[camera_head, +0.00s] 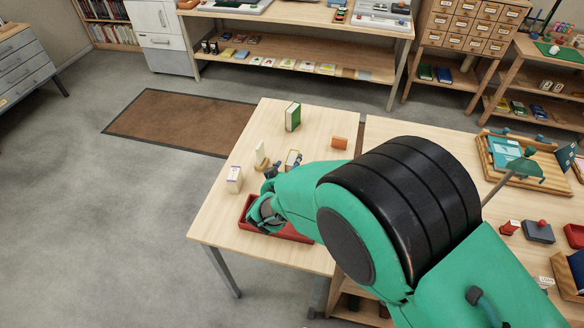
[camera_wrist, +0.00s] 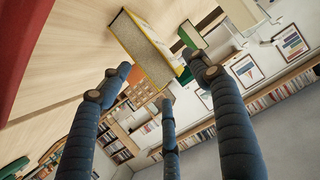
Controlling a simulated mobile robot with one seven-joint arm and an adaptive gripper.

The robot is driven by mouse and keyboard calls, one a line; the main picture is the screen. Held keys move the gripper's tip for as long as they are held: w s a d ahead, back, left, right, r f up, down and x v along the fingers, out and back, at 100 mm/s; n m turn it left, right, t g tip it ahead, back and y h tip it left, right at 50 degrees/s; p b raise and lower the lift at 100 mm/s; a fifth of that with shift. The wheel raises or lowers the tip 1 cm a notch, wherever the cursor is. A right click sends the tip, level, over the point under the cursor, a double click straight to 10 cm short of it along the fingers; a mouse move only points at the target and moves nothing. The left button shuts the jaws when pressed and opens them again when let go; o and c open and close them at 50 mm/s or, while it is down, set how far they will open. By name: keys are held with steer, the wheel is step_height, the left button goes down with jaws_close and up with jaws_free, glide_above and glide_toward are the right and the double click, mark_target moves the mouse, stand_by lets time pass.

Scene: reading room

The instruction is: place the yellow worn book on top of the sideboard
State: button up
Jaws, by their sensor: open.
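The yellow worn book (camera_wrist: 150,42) shows in the wrist view as a block with yellow cover edges and a greyish face, standing on the pale table. It lies ahead of my gripper (camera_wrist: 163,88), whose dark fingers are spread, open and empty, apart from the book. In the head view my gripper (camera_head: 268,188) is low over the table, partly hidden by my arm. A small book with yellowish edges (camera_head: 292,158) beside it appears to be the same one. A long wooden unit with a lower shelf (camera_head: 300,14) stands at the back; I cannot tell for sure that it is the sideboard.
A green book (camera_head: 293,117), an orange block (camera_head: 339,142), a cream object (camera_head: 260,155) and a small white box (camera_head: 234,179) stand on the table (camera_head: 225,215). A red tray (camera_head: 246,226) lies under my gripper. Open floor and a brown mat (camera_head: 180,120) lie left.

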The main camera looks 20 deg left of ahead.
steer(key=b+x, duration=0.1)
steer(key=x, duration=0.2)
steer(key=shift+w+f+b, duration=0.2)
steer(key=shift+f+b, duration=0.1)
steer(key=shift+b, duration=0.05)
steer(key=shift+w+f, duration=0.25)
steer(key=shift+w, duration=0.45)
steer(key=shift+r, duration=0.1)
jaws_close()
